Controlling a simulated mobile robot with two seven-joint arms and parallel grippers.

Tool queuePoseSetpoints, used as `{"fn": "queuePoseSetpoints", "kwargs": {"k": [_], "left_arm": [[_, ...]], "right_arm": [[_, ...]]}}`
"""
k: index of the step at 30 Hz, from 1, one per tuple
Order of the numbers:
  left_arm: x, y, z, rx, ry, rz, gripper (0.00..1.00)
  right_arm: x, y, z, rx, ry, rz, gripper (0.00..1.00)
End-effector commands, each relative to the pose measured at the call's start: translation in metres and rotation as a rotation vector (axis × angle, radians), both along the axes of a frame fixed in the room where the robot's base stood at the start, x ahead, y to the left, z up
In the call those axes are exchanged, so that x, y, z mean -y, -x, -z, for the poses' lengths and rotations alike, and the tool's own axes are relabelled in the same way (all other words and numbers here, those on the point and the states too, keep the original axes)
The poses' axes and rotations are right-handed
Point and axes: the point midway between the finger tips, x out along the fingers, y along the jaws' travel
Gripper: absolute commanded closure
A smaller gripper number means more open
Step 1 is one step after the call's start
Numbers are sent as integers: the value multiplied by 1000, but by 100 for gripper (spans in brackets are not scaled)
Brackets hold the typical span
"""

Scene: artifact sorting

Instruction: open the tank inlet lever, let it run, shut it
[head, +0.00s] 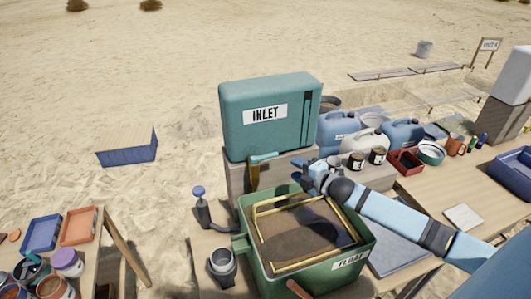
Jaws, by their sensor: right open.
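The teal tank labelled INLET (236,125) stands on a block behind the green tub. Its inlet lever (264,157) is a teal handle above a brass spout (254,176) at the tank's lower front. The handle points sideways to the right. I cannot tell whether water flows from the spout. The green tub labelled FLOAT (350,262) holds a brass-framed screen (295,205) over brown contents. My right gripper (303,173) is open and empty, above the tub's back edge, to the right of the lever and apparently apart from it. My left gripper is out of view.
A blue-handled hand pump (203,210) and a grey cup (222,262) stand left of the tub. Blue jugs (338,128), dark jars (377,156) and a red tray (406,162) crowd the table behind my right arm. An orange handle (299,289) shows at the tub's front.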

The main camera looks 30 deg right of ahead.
Motion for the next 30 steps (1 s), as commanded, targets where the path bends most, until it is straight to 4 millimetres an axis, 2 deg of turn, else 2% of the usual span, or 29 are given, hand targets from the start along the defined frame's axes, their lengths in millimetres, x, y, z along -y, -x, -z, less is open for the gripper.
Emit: {"fn": "queuePoseSetpoints", "kwargs": {"k": [3, 12, 18, 24, 30], "left_arm": [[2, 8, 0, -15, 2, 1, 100], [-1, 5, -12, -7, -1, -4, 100], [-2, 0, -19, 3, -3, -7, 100], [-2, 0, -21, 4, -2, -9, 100], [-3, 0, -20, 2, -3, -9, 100]], "right_arm": [[-3, -18, 0, 3, -2, 1, 56], [-14, -76, 10, 2, -2, 1, 56], [-19, -107, 18, -1, -3, 2, 56], [-21, -123, 22, -1, -2, 1, 56], [-22, -125, 23, -1, -2, 0, 56]]}}
